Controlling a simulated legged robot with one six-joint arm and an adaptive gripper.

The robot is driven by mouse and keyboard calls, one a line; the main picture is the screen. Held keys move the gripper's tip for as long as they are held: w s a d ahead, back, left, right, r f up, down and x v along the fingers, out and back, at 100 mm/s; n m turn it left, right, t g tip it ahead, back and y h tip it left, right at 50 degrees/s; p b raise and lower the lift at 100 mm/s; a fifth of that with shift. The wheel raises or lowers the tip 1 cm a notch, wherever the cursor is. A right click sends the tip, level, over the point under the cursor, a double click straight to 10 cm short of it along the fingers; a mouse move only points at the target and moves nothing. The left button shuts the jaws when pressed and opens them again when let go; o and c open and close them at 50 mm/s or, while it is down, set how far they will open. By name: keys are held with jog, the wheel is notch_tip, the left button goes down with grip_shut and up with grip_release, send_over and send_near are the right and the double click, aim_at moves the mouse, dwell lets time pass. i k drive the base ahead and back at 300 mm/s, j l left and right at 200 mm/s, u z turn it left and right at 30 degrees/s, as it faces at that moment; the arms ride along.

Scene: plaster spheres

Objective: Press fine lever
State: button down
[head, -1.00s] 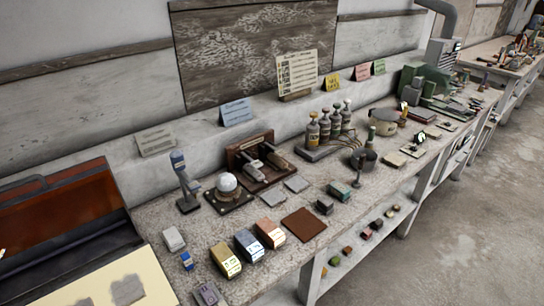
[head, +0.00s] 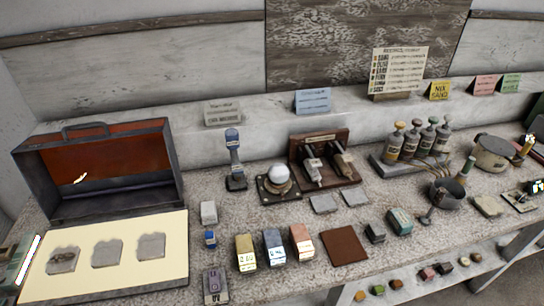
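A dark wooden stand (head: 324,143) on the bench holds two metal lever-like parts side by side, a left one (head: 314,164) and a right one (head: 343,160). I cannot read any label that tells which is the fine lever. A white dome on a dark base (head: 279,178) stands just left of the stand. A blue-grey upright tool (head: 235,160) stands further left. My gripper is not in the head view.
An open case (head: 110,165) fills the bench's left end. Colored blocks (head: 274,248) and a brown square (head: 344,245) lie along the front. Several bottles (head: 413,140) and a pot (head: 494,152) stand to the right. Two grey plates (head: 323,203) lie before the stand.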

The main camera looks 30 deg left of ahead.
aim_at(314, 163)
jog(key=i+u, duration=0.2)
jog(key=u, duration=0.2)
jog(key=i+u, duration=0.25)
jog(key=u, duration=0.15)
jog(key=i+u, duration=0.2)
jog(key=u, duration=0.2)
jog(key=i+l+u, duration=0.2)
jog(key=u, duration=0.15)
